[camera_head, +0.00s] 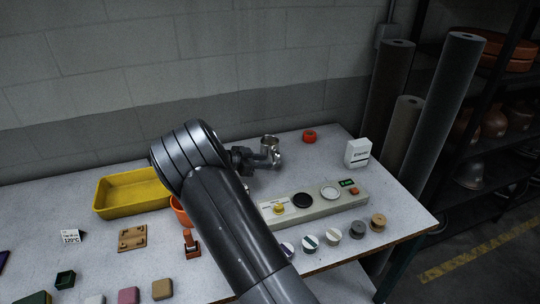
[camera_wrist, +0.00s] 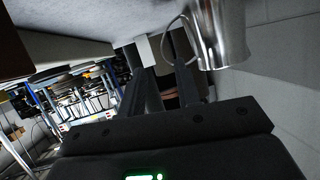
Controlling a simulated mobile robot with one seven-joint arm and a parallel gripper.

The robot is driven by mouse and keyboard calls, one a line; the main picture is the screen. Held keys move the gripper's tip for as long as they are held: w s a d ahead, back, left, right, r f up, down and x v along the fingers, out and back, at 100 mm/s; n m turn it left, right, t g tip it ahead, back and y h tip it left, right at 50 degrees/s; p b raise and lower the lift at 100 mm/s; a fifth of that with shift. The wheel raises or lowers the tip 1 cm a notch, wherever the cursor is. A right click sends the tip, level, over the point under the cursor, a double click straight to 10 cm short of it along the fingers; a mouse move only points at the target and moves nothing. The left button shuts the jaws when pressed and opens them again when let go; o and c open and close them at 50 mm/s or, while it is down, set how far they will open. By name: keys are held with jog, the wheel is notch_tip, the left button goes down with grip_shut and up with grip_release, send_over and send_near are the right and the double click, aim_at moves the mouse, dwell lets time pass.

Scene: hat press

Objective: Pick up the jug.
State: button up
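The jug is a shiny metal vessel (camera_head: 270,141) at the back of the table, just past the end of my arm. It also shows in the wrist view (camera_wrist: 222,35) at the upper right, upside down and cut off by the top edge, with a thin loop handle on its left. My gripper (camera_head: 255,158) is beside the jug at its lower left in the head view. In the wrist view my dark gripper body fills the bottom, and the jug appears apart from it.
A yellow tray (camera_head: 130,196) and an orange bowl (camera_head: 180,213), partly behind my arm, are to the left. A panel with buttons (camera_head: 318,204) lies in front right. The wall is behind.

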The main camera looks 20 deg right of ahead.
aim_at(272, 155)
jog(key=x, duration=0.8)
jog(key=shift+w+r, duration=0.15)
jog(key=shift+w, duration=0.1)
jog(key=shift+c, duration=0.4)
grip_shut()
jog(key=shift+r, duration=0.1)
dwell(0.5)
